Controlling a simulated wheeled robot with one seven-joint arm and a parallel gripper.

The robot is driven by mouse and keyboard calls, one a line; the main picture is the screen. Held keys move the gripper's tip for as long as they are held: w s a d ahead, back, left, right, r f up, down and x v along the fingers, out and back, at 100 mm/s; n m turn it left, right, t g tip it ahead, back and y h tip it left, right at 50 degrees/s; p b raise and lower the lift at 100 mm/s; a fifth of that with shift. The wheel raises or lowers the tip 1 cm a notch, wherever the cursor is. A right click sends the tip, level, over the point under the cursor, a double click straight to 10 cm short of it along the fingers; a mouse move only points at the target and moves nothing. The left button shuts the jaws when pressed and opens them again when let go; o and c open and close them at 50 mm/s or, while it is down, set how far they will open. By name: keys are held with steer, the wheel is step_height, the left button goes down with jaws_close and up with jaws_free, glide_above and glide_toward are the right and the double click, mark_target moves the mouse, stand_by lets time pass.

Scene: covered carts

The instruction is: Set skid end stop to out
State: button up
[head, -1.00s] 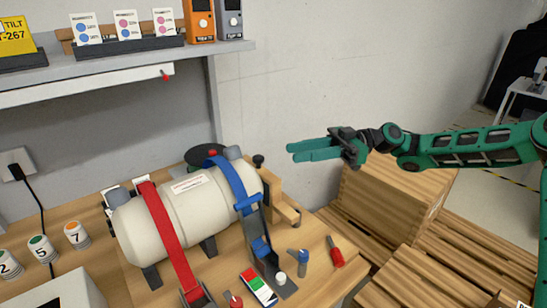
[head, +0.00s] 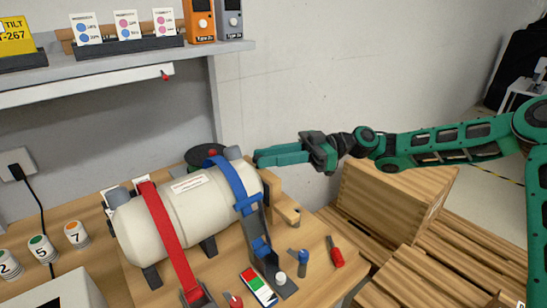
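The skid end stop appears to be the wooden piece (head: 284,207) at the right end of the cream tank (head: 180,212). No held object shows.
A red strap (head: 168,240) and a blue strap (head: 236,186) cross the tank. A red-handled tool (head: 335,254), a blue-handled piece (head: 303,257) and a coloured card (head: 258,288) lie in front. A wooden crate (head: 390,205) stands at the right. A shelf (head: 120,68) is above left.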

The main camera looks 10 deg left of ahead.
steer(key=shift+w+d, duration=1.75)
steer(key=shift+w, duration=0.3)
jaws_close()
steer(key=o, duration=0.6)
jaws_free()
steer(key=v, duration=1.1)
steer(key=shift+a, duration=0.1)
